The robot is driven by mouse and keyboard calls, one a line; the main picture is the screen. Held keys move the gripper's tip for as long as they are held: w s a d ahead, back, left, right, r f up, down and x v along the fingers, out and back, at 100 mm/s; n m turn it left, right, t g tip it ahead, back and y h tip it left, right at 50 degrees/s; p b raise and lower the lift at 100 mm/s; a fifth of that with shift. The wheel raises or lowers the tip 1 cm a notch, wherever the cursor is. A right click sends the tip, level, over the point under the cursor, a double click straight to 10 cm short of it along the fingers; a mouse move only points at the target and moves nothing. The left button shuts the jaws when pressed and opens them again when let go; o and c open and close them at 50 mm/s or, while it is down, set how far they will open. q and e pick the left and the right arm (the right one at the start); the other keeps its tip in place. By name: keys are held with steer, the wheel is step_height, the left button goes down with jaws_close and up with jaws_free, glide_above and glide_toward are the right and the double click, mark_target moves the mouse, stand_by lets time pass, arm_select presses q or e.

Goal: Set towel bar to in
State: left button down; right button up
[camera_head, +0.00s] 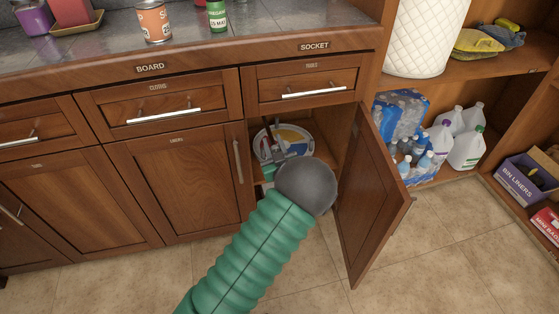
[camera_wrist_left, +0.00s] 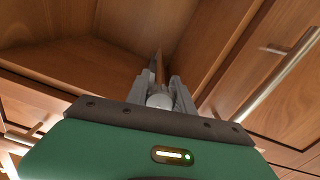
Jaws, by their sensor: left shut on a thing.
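My left arm reaches into the open cabinet (camera_head: 321,130) under the SOCKET drawer. My left gripper (camera_head: 272,131) is inside the opening, in front of a round plate-like thing (camera_head: 297,139). In the left wrist view the gripper (camera_wrist_left: 160,84) is shut on a pale, round-ended piece (camera_wrist_left: 159,100). This looks like the end of the towel bar, but most of it is hidden between the fingers. A narrow brown wooden piece shows just beyond the fingertips. No other part of a towel bar can be made out. My right gripper is not in view.
The cabinet door (camera_head: 372,195) stands open to the right of my arm, jutting over the floor. Drawers with metal handles (camera_head: 315,91) are above. Bottled water (camera_head: 403,112) and jugs (camera_head: 466,148) stand on the right shelf. The tiled floor (camera_head: 420,270) is clear.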

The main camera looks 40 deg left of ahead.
mark_target(267, 123)
arm_select(q)
steer(key=x, duration=0.8)
steer(key=shift+w+a+f+b, duration=0.15)
steer(key=shift+w+a+b, duration=0.1)
steer(key=shift+b, duration=0.15)
steer(key=shift+w+a, duration=0.2)
steer(key=shift+w+r, duration=0.1)
steer(key=shift+r, duration=0.2)
steer(key=shift+a, duration=0.1)
steer(key=c, duration=1.3)
jaws_free()
steer(key=shift+w+f, duration=0.1)
steer(key=shift+o, duration=1)
steer(key=shift+a+f, duration=0.15)
